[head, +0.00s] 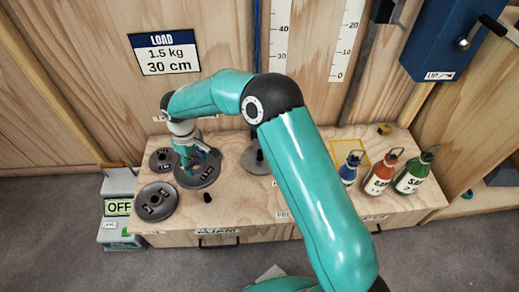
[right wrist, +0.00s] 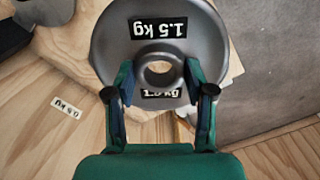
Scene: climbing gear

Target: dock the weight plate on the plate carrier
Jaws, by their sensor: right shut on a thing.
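The grey weight plate (head: 208,180) is among other plates at the left of the wooden bench in the head view. It fills the top of the right wrist view (right wrist: 215,45), with two "1.5 kg" labels and a central hole. My right gripper (head: 195,160) is over its middle, and its fingers (right wrist: 160,92) are shut on the hub. Whether the plate touches the bench I cannot tell. A grey disc with an upright post (head: 252,162), apparently the plate carrier, stands right of it, partly hidden by my right arm. My left gripper is out of view.
Two other plates lie nearby, a small one (head: 162,159) and a larger one (head: 156,203). A black peg (head: 207,198) stands in front. Blue, red (head: 378,177) and green bottles stand at the right. A sign (head: 165,52) reads "LOAD 1.5 kg 30 cm". An "OFF" device (head: 117,207) is left.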

